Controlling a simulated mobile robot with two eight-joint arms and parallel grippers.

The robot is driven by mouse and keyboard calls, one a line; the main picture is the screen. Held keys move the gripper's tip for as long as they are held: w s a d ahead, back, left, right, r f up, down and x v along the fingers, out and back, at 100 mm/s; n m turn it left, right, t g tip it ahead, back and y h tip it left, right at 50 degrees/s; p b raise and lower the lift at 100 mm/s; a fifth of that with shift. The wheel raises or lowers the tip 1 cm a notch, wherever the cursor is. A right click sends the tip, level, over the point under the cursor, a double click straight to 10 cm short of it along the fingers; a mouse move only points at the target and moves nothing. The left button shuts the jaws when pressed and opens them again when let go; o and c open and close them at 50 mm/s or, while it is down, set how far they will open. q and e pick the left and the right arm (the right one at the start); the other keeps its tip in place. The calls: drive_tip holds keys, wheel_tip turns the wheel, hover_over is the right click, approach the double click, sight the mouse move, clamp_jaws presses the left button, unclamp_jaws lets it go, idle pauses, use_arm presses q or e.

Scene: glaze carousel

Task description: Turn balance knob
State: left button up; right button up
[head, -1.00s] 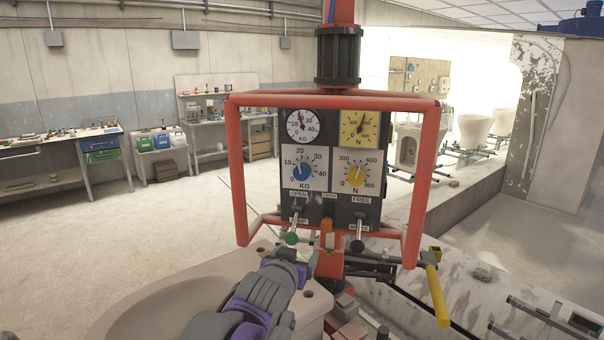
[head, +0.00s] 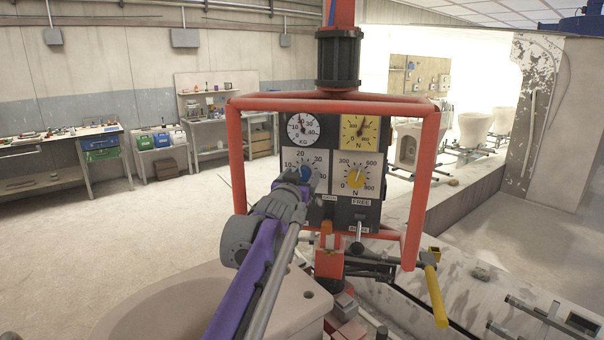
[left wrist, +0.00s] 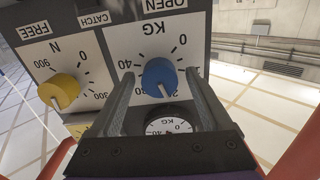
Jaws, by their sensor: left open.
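The control panel (head: 368,212) hangs inside a red tubular frame. Its blue KG knob (head: 305,173) is partly hidden by my left gripper in the head view. In the left wrist view the blue knob (left wrist: 159,77) shows upside down, between the two open fingers of my left gripper (left wrist: 160,88). I cannot tell whether the fingers touch it. The yellow N knob (head: 355,179) sits right of it on a white dial, and shows at the left in the left wrist view (left wrist: 59,91). My left gripper (head: 300,178) reaches up to the panel from below. My right gripper is not in view.
The red frame (head: 236,160) surrounds the panel. Below the panel are a FREE/BRAKE lever (head: 357,235) and an orange catch (head: 326,230). A yellow handle (head: 436,296) sticks out lower right. A pale ceramic basin (head: 165,300) stands below my left arm.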

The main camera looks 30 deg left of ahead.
use_arm(q)
drive_tip(key=shift+w+a, duration=0.1)
drive_tip(key=shift+w, duration=0.3)
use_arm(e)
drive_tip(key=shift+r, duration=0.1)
use_arm(q)
drive_tip(key=shift+c, duration=0.4)
clamp_jaws()
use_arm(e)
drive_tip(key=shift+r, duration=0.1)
use_arm(q)
drive_tip(key=shift+r+m+p, duration=0.1)
drive_tip(key=shift+m+p, duration=0.95)
drive_tip(key=shift+m, duration=0.75)
drive_tip(key=shift+m+p, duration=0.45)
drive_tip(key=shift+m, duration=0.65)
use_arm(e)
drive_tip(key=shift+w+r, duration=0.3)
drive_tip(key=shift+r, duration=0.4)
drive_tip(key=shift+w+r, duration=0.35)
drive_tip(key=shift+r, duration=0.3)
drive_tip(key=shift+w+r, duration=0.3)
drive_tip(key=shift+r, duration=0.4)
